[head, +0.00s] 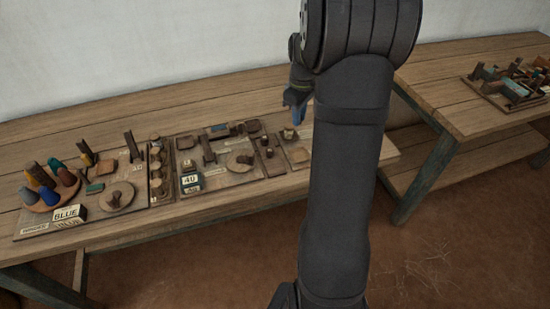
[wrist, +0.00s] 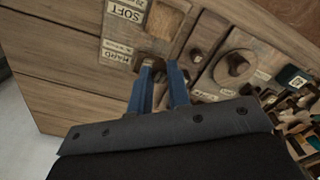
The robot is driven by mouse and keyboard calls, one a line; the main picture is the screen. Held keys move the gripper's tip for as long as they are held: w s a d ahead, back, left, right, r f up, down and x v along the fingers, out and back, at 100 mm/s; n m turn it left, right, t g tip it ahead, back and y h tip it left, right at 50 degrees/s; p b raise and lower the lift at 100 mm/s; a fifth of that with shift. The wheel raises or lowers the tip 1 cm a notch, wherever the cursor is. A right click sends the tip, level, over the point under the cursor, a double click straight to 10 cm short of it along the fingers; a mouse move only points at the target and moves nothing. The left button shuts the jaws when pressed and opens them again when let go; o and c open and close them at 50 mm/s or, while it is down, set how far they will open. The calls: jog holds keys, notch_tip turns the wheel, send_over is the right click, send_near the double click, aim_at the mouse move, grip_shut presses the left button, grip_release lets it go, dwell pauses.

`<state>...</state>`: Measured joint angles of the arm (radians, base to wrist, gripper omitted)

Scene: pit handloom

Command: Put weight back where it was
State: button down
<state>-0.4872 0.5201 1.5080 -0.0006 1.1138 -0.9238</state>
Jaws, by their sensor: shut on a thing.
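My gripper (head: 297,117) is at the right end of the long board, with its blue fingers pointing down. In the wrist view its fingertips (wrist: 162,66) are close together. The gripper is shut on a small brownish weight (wrist: 158,62), mostly hidden between the fingers. In the head view a small brass-coloured weight (head: 289,133) shows just below the fingertips, low over the board's right end. I cannot tell whether it touches the board. Several brass weights (head: 156,172) stand in a narrow rack near the board's middle.

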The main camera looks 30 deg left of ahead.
jog(key=s+d+f+m, duration=0.1)
jog(key=s+d+m, duration=0.2)
jog(key=s+d, duration=0.5)
send_over(276, 168)
notch_tip(276, 168, down, 7)
jog(key=shift+s+f, duration=0.15)
jog(key=shift+f, duration=2.05)
jog(key=shift+f, duration=0.2)
jog(key=c, duration=1.4)
grip_release()
jog(key=shift+o, duration=0.2)
notch_tip(276, 168, up, 12)
jog(key=shift+r, duration=0.2)
